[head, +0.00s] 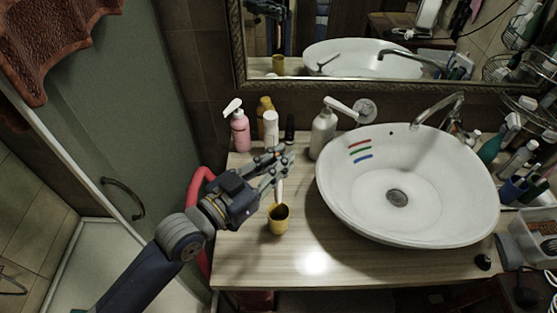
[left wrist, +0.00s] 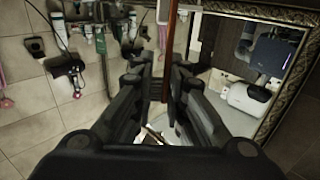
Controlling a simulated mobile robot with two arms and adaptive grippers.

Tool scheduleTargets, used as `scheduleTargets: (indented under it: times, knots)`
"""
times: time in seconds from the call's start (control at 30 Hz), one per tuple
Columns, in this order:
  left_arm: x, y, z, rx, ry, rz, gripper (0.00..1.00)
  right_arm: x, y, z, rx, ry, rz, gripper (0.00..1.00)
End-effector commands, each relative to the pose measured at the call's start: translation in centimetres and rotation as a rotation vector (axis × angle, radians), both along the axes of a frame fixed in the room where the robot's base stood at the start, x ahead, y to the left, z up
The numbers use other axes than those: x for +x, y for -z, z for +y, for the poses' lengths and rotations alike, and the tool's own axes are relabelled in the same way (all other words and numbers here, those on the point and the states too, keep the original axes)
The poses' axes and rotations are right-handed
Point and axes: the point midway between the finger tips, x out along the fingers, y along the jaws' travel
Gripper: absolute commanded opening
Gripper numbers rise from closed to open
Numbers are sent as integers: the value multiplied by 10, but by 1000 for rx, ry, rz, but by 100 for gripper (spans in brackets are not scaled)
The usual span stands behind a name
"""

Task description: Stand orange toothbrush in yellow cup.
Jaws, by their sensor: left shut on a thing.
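The yellow cup (head: 278,225) stands upright on the wooden counter, left of the basin. My left gripper (head: 281,160) is above and behind the cup in the picture. It is shut on the orange toothbrush (head: 279,190), which hangs roughly upright as a pale shaft below the fingers. Its lower end meets the cup's opening in the picture; I cannot tell how far inside it is. In the left wrist view the orange-brown shaft of the toothbrush (left wrist: 166,55) shows between the fingers (left wrist: 163,75). The fingers hide part of it. My right gripper does not show.
A pink pump bottle (head: 240,132), a white bottle (head: 271,128) and a white dispenser (head: 323,130) stand along the wall behind my gripper. The white basin (head: 460,225) is to the right, with coloured strips inside. The front left counter is clear.

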Motion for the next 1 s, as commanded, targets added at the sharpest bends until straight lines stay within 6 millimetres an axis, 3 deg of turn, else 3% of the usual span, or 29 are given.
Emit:
scheduleTargets:
  times: [0.3, 1.0]
  knots:
    - [0, 29, 0, 0, 0, -1, 1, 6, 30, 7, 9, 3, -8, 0]
    - [0, 84, 0, 1, 0, -1, 1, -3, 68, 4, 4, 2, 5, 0]
